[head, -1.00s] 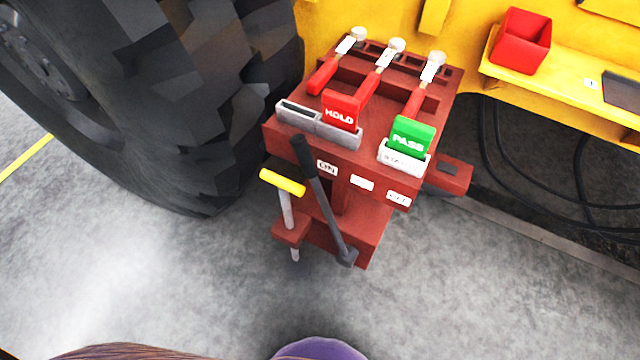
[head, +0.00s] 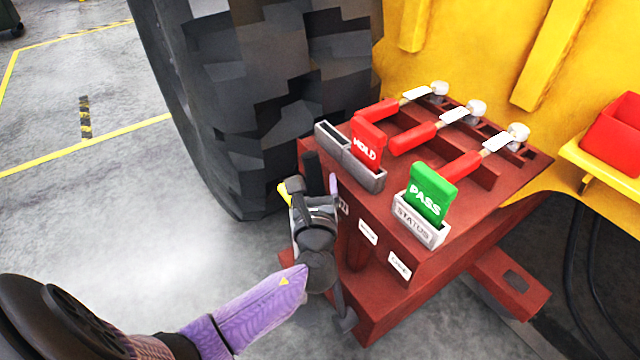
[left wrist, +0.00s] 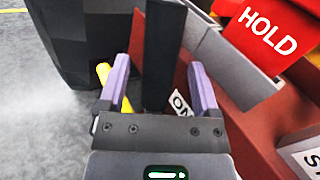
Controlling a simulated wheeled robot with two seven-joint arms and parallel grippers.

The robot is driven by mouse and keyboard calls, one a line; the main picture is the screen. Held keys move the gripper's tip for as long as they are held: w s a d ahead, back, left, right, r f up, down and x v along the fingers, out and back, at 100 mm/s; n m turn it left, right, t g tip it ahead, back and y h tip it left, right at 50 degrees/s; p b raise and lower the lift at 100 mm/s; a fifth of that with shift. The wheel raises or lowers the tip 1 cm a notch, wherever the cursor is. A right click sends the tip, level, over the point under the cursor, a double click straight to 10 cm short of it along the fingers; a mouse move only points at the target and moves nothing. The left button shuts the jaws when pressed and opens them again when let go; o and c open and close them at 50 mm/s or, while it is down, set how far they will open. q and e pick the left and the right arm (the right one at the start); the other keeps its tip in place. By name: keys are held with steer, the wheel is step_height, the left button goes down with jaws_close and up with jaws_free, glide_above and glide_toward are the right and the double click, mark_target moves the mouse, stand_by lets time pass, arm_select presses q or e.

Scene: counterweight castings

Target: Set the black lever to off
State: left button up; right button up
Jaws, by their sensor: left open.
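The black lever (head: 313,172) stands at the left end of the red stand's front, by the ON label (left wrist: 180,103). Its lower end (head: 345,320) shows near the stand's base; my gripper hides its middle. My left gripper (head: 312,187) is open at the lever's upper part. In the left wrist view the lever (left wrist: 163,55) rises between the two spread purple fingers, nearer neither clearly; whether either finger touches it cannot be told. Two more white labels, a middle one (head: 368,232) and a right one (head: 399,264), sit along the front. My right gripper is out of view.
A red HOLD card (head: 367,145) and a green PASS card (head: 432,192) stand in holders on top, before several red-handled levers. A yellow handle (left wrist: 103,75) is just left of the black lever. A big tyre (head: 270,90) stands behind left.

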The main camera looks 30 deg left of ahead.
arm_select(q)
steer(key=shift+x, duration=1.2)
steer(key=shift+s, duration=0.1)
jaws_close()
steer(key=shift+f, duration=0.1)
